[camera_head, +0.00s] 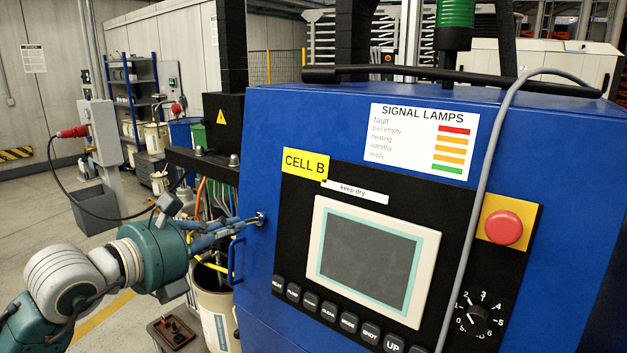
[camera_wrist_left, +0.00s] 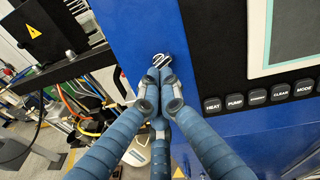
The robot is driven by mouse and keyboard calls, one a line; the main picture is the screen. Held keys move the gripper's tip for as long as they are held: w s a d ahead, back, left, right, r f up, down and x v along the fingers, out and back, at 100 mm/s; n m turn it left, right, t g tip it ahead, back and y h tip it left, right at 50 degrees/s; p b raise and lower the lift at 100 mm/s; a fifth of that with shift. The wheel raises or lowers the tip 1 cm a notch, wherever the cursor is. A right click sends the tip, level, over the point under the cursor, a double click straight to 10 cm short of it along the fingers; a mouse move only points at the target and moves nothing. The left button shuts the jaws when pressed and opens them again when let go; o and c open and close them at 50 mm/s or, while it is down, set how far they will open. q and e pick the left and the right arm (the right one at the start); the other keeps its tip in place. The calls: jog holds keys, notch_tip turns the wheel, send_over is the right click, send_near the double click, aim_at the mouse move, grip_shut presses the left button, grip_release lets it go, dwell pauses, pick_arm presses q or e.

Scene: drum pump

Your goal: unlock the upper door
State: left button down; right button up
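The upper door appears to be the blue front (camera_head: 258,140) of the cabinet that carries the black control panel; it looks closed. A small silver lock piece, perhaps a key or turn-knob (camera_head: 262,218), sits at its left edge. It also shows in the left wrist view (camera_wrist_left: 162,59). My left gripper (camera_head: 255,220) reaches in from the left, its blue fingers brought together at this piece. In the left wrist view the fingertips (camera_wrist_left: 159,72) meet right at the silver piece and partly hide it. My right gripper is out of view.
A blue bar handle (camera_head: 232,260) stands out below the lock. A grey cable (camera_head: 480,180) hangs across the front, near a red stop button (camera_head: 504,227). A bucket (camera_head: 215,305) and hoses stand close below my left arm. Open floor lies at left.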

pick_arm(q)
jog(key=m+b, duration=0.1)
jog(key=m, duration=0.1)
jog(key=shift+f+m+b, duration=0.15)
jog(key=shift+m+b, duration=0.15)
jog(key=shift+b, duration=0.05)
jog(key=shift+m, duration=0.4)
jog(key=c, duration=1.7)
grip_release()
jog(key=shift+b+v, duration=2.4)
jog(key=shift+v, duration=2.2)
